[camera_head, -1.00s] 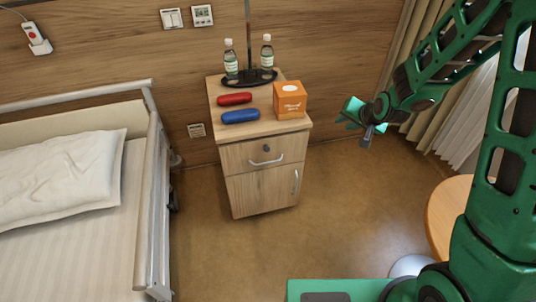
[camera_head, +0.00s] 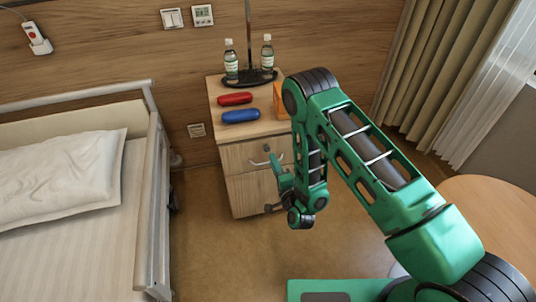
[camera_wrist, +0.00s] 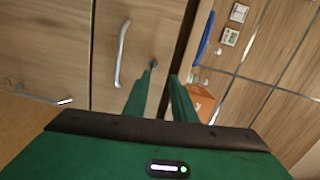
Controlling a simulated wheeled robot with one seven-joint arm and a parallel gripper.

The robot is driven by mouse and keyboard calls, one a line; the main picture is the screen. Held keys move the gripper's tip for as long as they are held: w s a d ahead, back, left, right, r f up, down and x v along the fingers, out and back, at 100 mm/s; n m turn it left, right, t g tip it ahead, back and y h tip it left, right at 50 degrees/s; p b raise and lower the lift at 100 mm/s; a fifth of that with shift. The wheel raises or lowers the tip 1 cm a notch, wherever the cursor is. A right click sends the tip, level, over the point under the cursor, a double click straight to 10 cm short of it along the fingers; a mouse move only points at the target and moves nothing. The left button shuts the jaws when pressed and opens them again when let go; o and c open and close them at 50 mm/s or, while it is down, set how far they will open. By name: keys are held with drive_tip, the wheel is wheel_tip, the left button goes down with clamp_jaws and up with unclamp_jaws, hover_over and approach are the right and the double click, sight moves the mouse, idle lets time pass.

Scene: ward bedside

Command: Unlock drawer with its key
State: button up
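The wooden bedside cabinet's drawer (camera_head: 236,157) has a curved metal handle (camera_head: 258,163), which also shows in the wrist view (camera_wrist: 121,53). The drawer looks shut. A small dark round lock (camera_wrist: 154,64) sits on the drawer front, right beside the left fingertip in the wrist view. In the head view my gripper covers the lock. My gripper (camera_head: 270,153) is in front of the drawer. In the wrist view its green fingers (camera_wrist: 163,73) stand apart with nothing visible between them. I cannot make out a key in either view.
On the cabinet top are a red case (camera_head: 235,98), a blue case (camera_head: 241,116), two bottles (camera_head: 231,60) and an orange box (camera_head: 279,100), partly behind my arm. The bed (camera_head: 75,210) stands left and a round table (camera_head: 492,212) right. Floor is clear in front of the cabinet.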

drive_tip(key=shift+m+t+h, duration=0.3)
drive_tip(key=shift+m+t, duration=0.3)
drive_tip(key=shift+m, duration=0.3)
drive_tip(key=w, duration=0.2)
drive_tip(key=w+a+f, duration=0.1)
drive_tip(key=w, duration=0.2)
drive_tip(key=w+a+f, duration=0.1)
drive_tip(key=w, duration=0.1)
drive_tip(key=shift+w+a+f, duration=0.1)
drive_tip(key=shift+w+a, duration=0.1)
drive_tip(key=shift+w, duration=0.15)
clamp_jaws()
